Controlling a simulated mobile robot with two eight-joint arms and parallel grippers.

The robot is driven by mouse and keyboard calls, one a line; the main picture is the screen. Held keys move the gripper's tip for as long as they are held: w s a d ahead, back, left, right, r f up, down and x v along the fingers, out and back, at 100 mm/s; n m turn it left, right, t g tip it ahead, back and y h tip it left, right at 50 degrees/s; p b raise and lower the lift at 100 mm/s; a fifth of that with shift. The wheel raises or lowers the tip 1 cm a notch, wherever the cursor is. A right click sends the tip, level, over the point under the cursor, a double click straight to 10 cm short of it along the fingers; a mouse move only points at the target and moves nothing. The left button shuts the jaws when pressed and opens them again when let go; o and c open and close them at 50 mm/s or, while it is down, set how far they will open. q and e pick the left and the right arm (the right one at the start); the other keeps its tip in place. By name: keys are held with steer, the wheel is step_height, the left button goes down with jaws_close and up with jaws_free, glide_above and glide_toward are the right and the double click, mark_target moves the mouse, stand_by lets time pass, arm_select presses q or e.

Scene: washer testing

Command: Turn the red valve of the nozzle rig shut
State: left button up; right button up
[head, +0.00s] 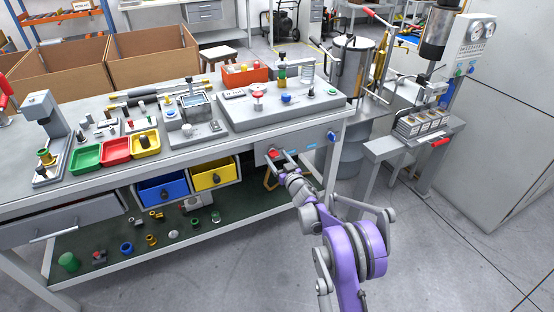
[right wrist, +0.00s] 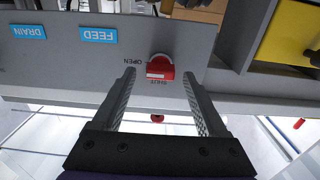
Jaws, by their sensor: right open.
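The red valve (right wrist: 160,66) sits on the grey front panel of the bench rig, and in the head view it is a small red spot (head: 272,153) partly covered by my gripper. My right gripper (right wrist: 158,76) is open at the panel, one finger on each side of the valve, with gaps showing between fingers and knob. My left gripper is not in view.
Blue FEED (right wrist: 98,35) and DRAIN (right wrist: 29,32) labels are on the same panel. A yellow drawer (head: 213,176) and a blue drawer (head: 163,190) hang under the bench. A lower shelf holds loose fittings.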

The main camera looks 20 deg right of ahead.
jaws_close()
stand_by(0.4)
